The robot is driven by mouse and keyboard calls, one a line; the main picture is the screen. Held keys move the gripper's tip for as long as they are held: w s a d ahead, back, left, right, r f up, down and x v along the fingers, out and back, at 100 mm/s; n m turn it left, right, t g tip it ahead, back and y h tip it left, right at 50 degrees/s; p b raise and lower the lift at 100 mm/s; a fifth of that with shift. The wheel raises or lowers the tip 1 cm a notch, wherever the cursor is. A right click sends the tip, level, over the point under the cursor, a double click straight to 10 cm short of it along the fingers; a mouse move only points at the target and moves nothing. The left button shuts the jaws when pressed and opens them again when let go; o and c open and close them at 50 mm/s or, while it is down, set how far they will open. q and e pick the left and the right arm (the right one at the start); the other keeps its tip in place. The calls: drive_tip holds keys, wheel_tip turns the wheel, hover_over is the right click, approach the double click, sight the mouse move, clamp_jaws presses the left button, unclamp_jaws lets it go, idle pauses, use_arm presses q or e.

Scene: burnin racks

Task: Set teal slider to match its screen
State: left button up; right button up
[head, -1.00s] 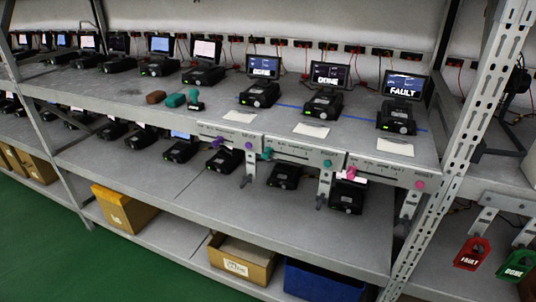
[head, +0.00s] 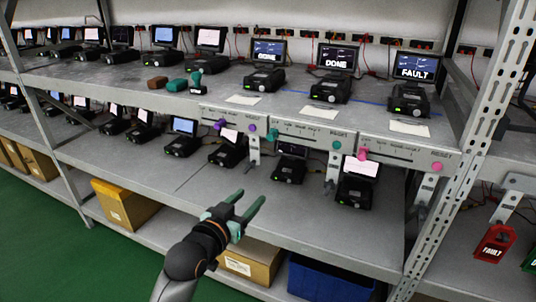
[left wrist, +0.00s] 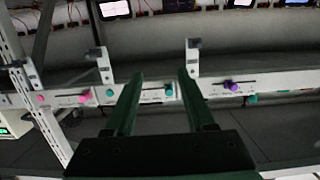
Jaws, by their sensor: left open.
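The teal slider knob (head: 273,133) sits at the left end of the slot in the middle label panel (head: 305,139) on the shelf's front edge. A round teal piece (head: 336,145) is at that panel's right end. Above, the middle screen (head: 338,57) reads DONE. My left gripper (head: 249,198) is open and empty, in front of and below the panel, apart from the knob. In the left wrist view its fingers (left wrist: 161,78) point toward the panels, with the teal knob (left wrist: 168,91) showing between them. My right gripper is not in view.
A purple slider (head: 221,124) is on the left panel and a pink slider (head: 362,154) on the right one. The right screen (head: 416,66) reads FAULT. Brackets hang below the panels. A blue bin (head: 330,280) and cardboard boxes are on the bottom shelf; a metal post (head: 490,120) stands right.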

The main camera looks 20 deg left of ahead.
use_arm(q)
drive_tip(key=t+b, duration=0.1)
drive_tip(key=t, duration=0.1)
approach(269, 138)
drive_tip(key=w, duration=0.6)
drive_tip(key=w+d, duration=0.1)
drive_tip(key=w, duration=0.2)
drive_tip(key=shift+r+b, duration=0.2)
drive_tip(key=shift+b, duration=0.1)
drive_tip(key=shift+c, duration=0.2)
clamp_jaws()
idle(0.8)
